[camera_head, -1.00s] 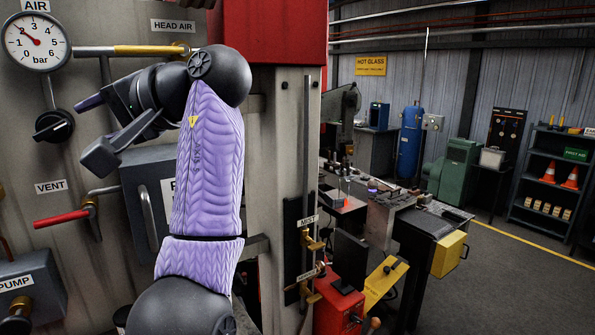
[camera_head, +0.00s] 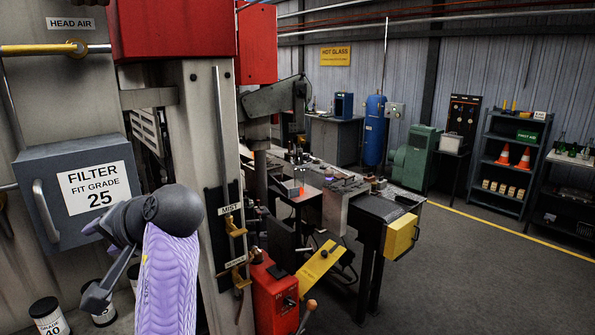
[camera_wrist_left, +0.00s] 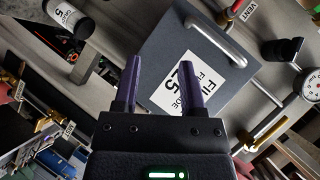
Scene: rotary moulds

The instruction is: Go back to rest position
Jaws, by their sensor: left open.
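My left arm (camera_head: 170,275), with a ribbed purple sleeve and dark joints, rises from the bottom edge at the lower left of the head view. My left gripper (camera_head: 98,238) is partly hidden behind its own wrist, in front of the grey filter box. In the left wrist view my left gripper (camera_wrist_left: 160,68) shows its two purple fingers apart, with nothing between them. The grey filter box (camera_wrist_left: 215,60) lies beyond the fingers. My right gripper is in neither view.
The filter box (camera_head: 80,220) has a handle and a label. Cans (camera_head: 50,318) stand below it. A red box (camera_head: 275,295) and yellow panel (camera_head: 320,270) are right of the machine post (camera_head: 200,150). A bench (camera_head: 335,200) stands farther back. Open floor (camera_head: 470,270) lies at right.

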